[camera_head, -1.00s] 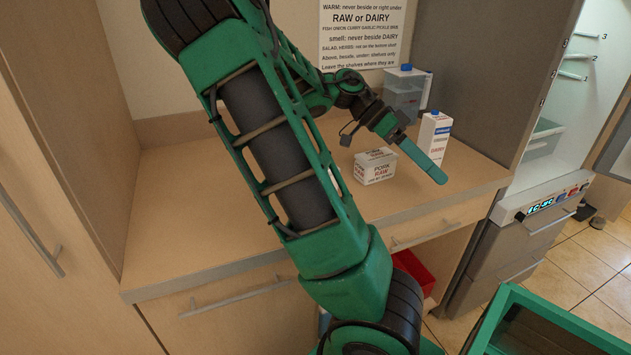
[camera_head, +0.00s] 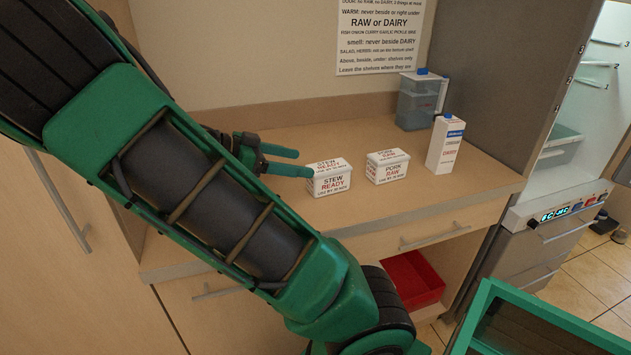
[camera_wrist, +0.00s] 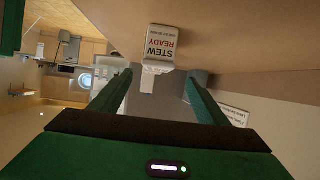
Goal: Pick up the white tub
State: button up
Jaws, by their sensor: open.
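A white tub labelled "STEW READY" (camera_head: 330,183) stands upright on the counter. It also shows in the wrist view (camera_wrist: 160,45), ahead of the fingertips and roughly between them. A second white tub, labelled "PORK RAW" (camera_head: 387,168), stands to its right, apart from it. My gripper (camera_head: 303,163) is open and empty, its two green fingers pointing right at the stew tub's left side. The fingertips are very close to that tub; I cannot tell whether they touch it. In the wrist view my gripper (camera_wrist: 158,82) shows both fingers spread apart.
A dairy carton (camera_head: 445,143) and a clear blue-lidded container (camera_head: 420,100) stand farther right on the counter (camera_head: 400,208). A sign (camera_head: 380,38) hangs on the wall behind. The fridge (camera_head: 590,110) is open at the right. A red bin (camera_head: 412,280) sits below the counter.

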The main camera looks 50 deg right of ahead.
aim_at(319, 167)
jog(key=x, duration=0.5)
jog(key=shift+w+f, duration=0.15)
jog(key=shift+s+x, duration=0.25)
jog(key=shift+x, duration=2.35)
jog(key=shift+a, duration=0.1)
jog(key=c, duration=1.4)
